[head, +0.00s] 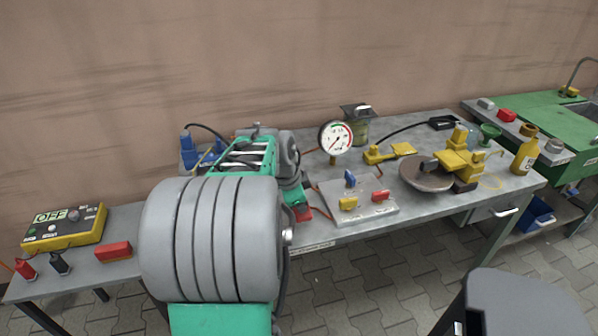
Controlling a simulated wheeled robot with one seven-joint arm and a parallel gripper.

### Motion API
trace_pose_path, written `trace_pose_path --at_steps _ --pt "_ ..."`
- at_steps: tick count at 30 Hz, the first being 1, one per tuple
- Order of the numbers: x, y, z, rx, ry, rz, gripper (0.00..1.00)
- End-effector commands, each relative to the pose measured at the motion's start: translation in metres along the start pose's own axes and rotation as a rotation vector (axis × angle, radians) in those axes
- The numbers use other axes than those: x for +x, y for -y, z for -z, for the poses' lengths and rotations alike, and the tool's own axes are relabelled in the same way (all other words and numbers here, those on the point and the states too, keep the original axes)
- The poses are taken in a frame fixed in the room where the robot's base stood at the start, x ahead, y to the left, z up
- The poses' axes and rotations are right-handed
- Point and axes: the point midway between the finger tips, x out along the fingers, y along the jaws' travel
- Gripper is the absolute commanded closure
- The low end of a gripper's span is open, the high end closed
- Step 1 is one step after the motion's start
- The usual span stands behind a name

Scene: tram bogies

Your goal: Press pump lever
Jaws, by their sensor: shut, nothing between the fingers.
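A yellow pump lever (390,152) lies low on the grey workbench, right of the round pressure gauge (336,138). A black hose runs near it toward the back of the bench. My arm fills the left middle of the view. The end of my arm, with my gripper (302,211), seems to be low beside the bench's front edge, left of the lever and clearly apart from it. My gripper is shut and empty. Its fingers are small and partly hidden by my arm.
A plate (360,204) with blue, yellow and red handles lies between my gripper and the lever. A yellow OFF box (64,226) and red block (114,251) are left.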

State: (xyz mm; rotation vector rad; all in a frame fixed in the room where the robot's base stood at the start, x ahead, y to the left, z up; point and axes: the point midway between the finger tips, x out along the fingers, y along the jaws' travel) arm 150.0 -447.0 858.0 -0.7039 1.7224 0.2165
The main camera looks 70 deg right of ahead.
Motion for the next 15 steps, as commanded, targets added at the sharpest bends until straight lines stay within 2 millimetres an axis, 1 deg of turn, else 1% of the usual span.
trace_pose_path --at_steps 1,5,8,11,12,13,15 --pt "0.013 -0.011 -0.007 -0.011 0.012 -0.031 1.00" --pt "0.006 -0.010 -0.006 -0.011 0.012 -0.029 1.00" --pt "-0.011 -0.009 -0.002 -0.011 0.010 -0.022 1.00" --pt "-0.037 -0.007 0.005 -0.009 0.005 -0.008 1.00" --pt "-0.048 -0.006 0.008 -0.009 0.004 -0.001 1.00" --pt "-0.051 -0.008 0.006 -0.010 0.003 0.001 1.00" --pt "-0.068 -0.011 0.006 -0.007 0.003 0.003 1.00"
